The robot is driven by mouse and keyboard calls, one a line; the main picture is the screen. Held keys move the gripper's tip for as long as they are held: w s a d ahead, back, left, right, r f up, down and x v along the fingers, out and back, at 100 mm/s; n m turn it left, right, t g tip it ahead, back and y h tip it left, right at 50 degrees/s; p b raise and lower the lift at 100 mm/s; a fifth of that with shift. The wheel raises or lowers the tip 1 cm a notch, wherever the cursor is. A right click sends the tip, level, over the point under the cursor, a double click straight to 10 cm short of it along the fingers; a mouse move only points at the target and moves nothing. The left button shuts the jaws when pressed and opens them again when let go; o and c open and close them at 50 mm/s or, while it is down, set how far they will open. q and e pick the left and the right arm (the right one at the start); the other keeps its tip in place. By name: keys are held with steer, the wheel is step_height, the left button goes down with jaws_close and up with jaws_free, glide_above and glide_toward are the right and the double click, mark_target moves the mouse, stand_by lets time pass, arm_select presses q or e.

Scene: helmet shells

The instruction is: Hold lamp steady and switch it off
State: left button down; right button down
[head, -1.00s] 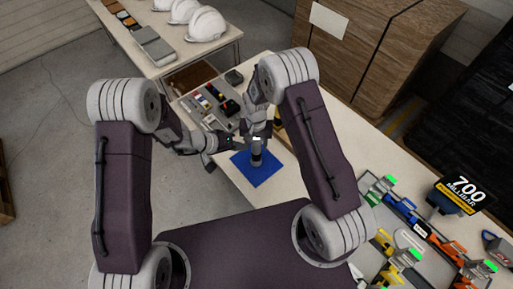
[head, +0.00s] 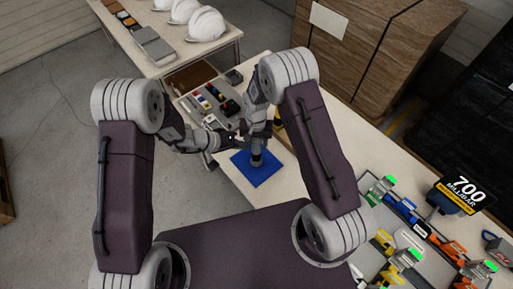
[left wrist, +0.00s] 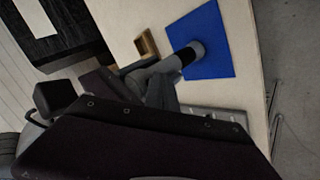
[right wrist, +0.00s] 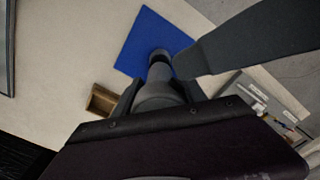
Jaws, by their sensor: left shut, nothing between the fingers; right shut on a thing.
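The lamp, a grey cylinder (head: 256,158), stands on a blue mat (head: 268,174). It also shows on the mat in the left wrist view (left wrist: 194,50) and in the right wrist view (right wrist: 160,70). My right gripper (head: 258,140) is shut on the lamp's upper body from above. My left gripper (head: 238,136) is shut and empty, close beside the lamp's left side at about the right gripper's height. In the right wrist view my left gripper (right wrist: 180,66) reaches in from the right. I cannot tell whether it touches the lamp. The lamp's switch is hidden.
Behind the mat a grey tray (head: 212,124) holds several small parts. A small wooden box (right wrist: 101,100) lies near the mat. White helmets (head: 206,24) stand on the far table. Coloured clamps and tools (head: 408,208) lie at the right.

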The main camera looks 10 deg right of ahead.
arm_select(q)
steer(key=shift+a, duration=0.15)
steer(key=s+a, duration=0.3)
steer(key=a, duration=0.3)
stand_by(0.7)
arm_select(e)
steer(key=c, duration=0.6)
jaws_free()
step_height(320, 180, up, 12)
arm_select(q)
step_height(320, 180, up, 14)
steer(key=p, duration=1.4)
steer(key=shift+r, duration=0.25)
arm_select(e)
step_height(320, 180, up, 16)
